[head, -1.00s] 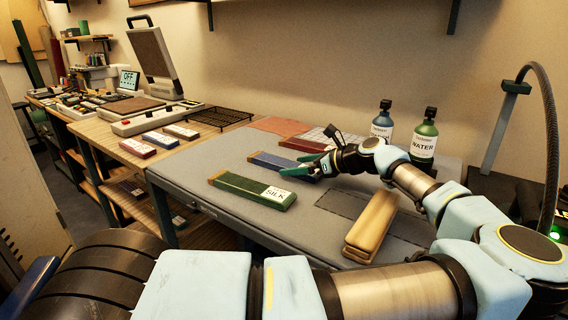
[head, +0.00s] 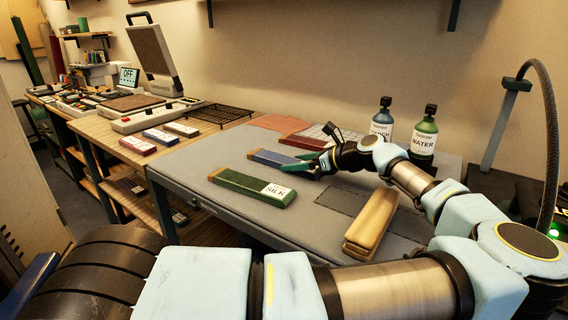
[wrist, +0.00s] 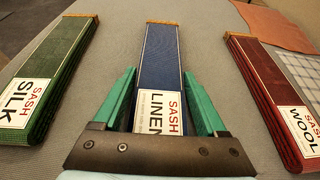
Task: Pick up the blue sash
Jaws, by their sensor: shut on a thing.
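The blue sash (head: 268,157) lies on the grey table mat, a long folded strip with a white label. In the wrist view the blue sash (wrist: 160,62) runs between the green fingers of my gripper (wrist: 159,74), and its label reads SASH LINEN. My gripper (head: 305,164) is shut on the blue sash near its labelled end, one finger along each side. The sash looks to be still at table level; I cannot tell any gap beneath it. Part of the label is hidden by the gripper.
A green silk sash (head: 240,184) lies in front, and a red wool sash (head: 300,142) behind. A tan wooden block (head: 371,222) lies to the right. Two bottles, one blue (head: 383,118) and one green (head: 425,135), stand at the back. The mat between the sashes is clear.

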